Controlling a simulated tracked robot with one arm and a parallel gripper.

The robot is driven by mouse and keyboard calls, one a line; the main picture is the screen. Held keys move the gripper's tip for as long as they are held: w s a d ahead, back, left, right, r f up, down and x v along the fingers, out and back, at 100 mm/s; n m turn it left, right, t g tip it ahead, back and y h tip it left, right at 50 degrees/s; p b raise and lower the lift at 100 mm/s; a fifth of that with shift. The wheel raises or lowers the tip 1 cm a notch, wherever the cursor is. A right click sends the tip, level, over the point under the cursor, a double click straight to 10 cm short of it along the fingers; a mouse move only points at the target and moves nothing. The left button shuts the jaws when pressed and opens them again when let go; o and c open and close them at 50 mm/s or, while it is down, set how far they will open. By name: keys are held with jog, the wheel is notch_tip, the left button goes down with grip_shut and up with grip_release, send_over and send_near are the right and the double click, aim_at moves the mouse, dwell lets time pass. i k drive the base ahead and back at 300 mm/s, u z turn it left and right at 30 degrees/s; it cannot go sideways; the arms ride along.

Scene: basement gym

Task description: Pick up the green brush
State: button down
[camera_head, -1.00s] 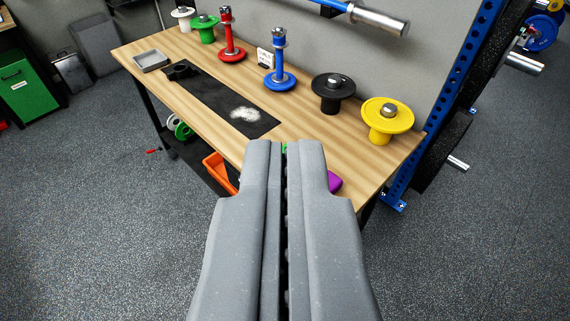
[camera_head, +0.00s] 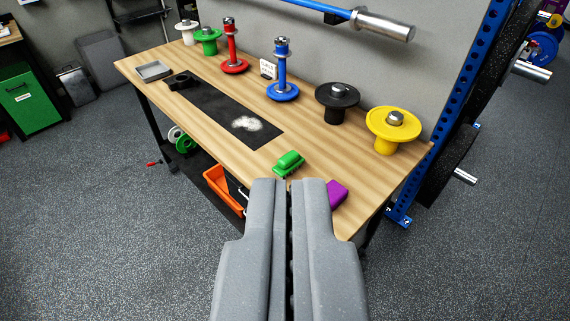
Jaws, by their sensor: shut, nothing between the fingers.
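The green brush (camera_head: 289,163) lies on the wooden table (camera_head: 340,160) near its front edge, just right of the black mat. It is a small block, and it shows fully just beyond my fingertips. My gripper (camera_head: 289,182) is shut and empty. In the picture its tips sit just below the brush, apart from it. I cannot tell how high they are above the table.
A purple block (camera_head: 336,194) lies right of my fingertips. A black mat (camera_head: 200,97) with white powder (camera_head: 247,123) lies left. Yellow (camera_head: 393,128), black (camera_head: 337,100), blue (camera_head: 282,75) and red (camera_head: 233,50) holders line the back. An orange bin (camera_head: 223,188) is below.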

aim_at(287, 163)
jog(key=z, duration=0.5)
jog(key=i, duration=1.4)
jog(key=u, duration=0.25)
